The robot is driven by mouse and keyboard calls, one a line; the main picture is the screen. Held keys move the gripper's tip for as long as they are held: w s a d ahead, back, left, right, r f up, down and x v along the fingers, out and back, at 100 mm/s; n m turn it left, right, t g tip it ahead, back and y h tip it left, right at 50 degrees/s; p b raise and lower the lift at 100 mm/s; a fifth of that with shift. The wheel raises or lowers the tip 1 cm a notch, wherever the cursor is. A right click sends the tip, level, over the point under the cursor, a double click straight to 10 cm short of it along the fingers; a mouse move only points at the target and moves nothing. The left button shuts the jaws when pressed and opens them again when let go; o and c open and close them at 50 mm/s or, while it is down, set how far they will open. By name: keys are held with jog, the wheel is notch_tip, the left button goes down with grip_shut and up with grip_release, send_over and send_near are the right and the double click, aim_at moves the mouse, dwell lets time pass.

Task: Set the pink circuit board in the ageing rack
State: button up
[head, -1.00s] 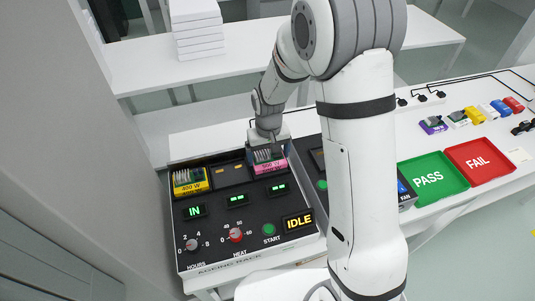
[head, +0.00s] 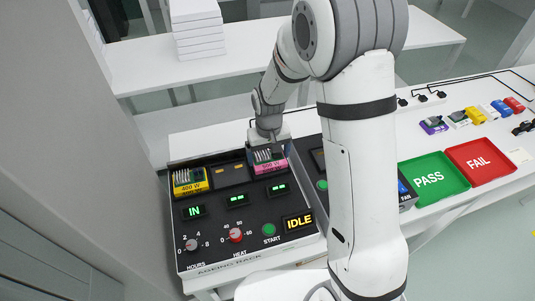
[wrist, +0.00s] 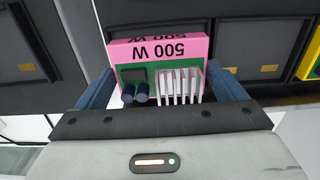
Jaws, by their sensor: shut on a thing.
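The pink circuit board (head: 269,164) is at the right-hand bay of the ageing rack (head: 212,219) in the head view. In the wrist view the pink board (wrist: 158,50) reads "500 W" and carries white fins and dark cylinders on a green face. My gripper (wrist: 160,90) is shut on it, with a blue finger at each side. In the head view my gripper (head: 268,148) is just above the board. I cannot tell whether the board is fully seated. The rack display reads "IDLE".
A yellow 400 W board (head: 190,181) sits in the rack's left bay; the middle bay (head: 230,174) looks empty. To the right are a green PASS tray (head: 433,179), a red FAIL tray (head: 479,162) and several small boards behind them.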

jog(key=shift+f+b, duration=0.6)
jog(key=shift+b, duration=0.1)
dwell(0.7)
jog(key=o, duration=0.8)
jog(key=shift+o, duration=0.2)
jog(key=shift+r, duration=0.1)
notch_tip(320, 180, up, 8)
jog(key=shift+f+b, duration=0.15)
jog(key=shift+b, duration=0.25)
jog(key=s+d+r+m+t, duration=0.1)
jog(key=s+d+r, duration=0.4)
jog(key=s+d, duration=0.2)
jog(key=s+d+r+m+t, duration=0.2)
jog(key=s+d+r, duration=0.4)
jog(key=s, duration=0.6)
jog(key=shift+s+d+r, duration=0.15)
jog(key=shift+d+r, duration=0.15)
jog(key=shift+d, duration=0.2)
